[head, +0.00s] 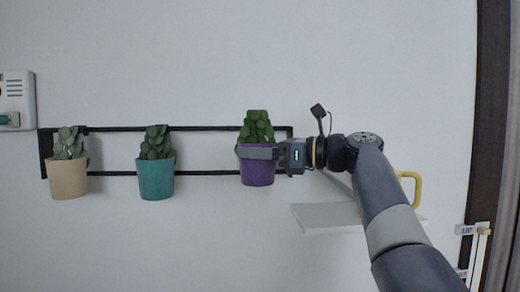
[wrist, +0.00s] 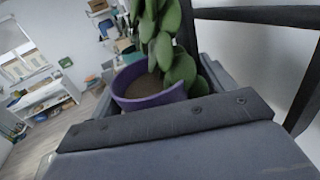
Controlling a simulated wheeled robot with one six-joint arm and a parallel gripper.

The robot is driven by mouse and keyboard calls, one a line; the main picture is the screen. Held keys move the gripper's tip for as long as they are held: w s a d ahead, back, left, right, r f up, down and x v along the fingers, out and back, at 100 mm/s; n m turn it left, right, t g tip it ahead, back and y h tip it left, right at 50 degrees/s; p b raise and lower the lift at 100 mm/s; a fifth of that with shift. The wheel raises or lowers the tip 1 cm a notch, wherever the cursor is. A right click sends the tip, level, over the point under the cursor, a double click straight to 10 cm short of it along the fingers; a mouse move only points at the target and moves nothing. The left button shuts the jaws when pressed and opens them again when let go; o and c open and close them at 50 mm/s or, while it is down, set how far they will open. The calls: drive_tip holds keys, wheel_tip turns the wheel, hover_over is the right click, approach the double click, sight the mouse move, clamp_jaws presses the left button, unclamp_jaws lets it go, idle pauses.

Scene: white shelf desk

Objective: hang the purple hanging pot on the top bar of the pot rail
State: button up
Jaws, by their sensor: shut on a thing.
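The purple hanging pot (head: 258,172), with a green plant in it, is upright in front of the right end of the pot rail (head: 205,129) in the head view. My gripper (head: 248,152) reaches in from the right and is shut on the pot near its rim. The pot's rim and soil also show in the wrist view (wrist: 150,100), beside the black rail (wrist: 262,14). The rail has a top bar and a lower bar. I cannot tell whether the purple pot touches the top bar, as its back is hidden.
A beige pot (head: 68,180) and a teal pot (head: 156,180) are at the rail to the left. A white shelf (head: 325,217) is below my arm, with a yellow handle-like thing (head: 417,188) partly hidden. A white wall box (head: 17,95) is at far left.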

drive_tip(key=shift+w+r+p, duration=0.1)
drive_tip(key=shift+w+p, duration=0.2)
drive_tip(key=shift+w, duration=0.75)
drive_tip(key=shift+f+b, duration=0.8)
drive_tip(key=shift+f, duration=0.5)
drive_tip(key=o, duration=1.3)
drive_tip(key=shift+f, duration=0.15)
drive_tip(key=b+v, duration=0.1)
drive_tip(key=v, duration=0.9)
drive_tip(key=shift+d, duration=0.35)
drive_tip(key=shift+a, duration=0.15)
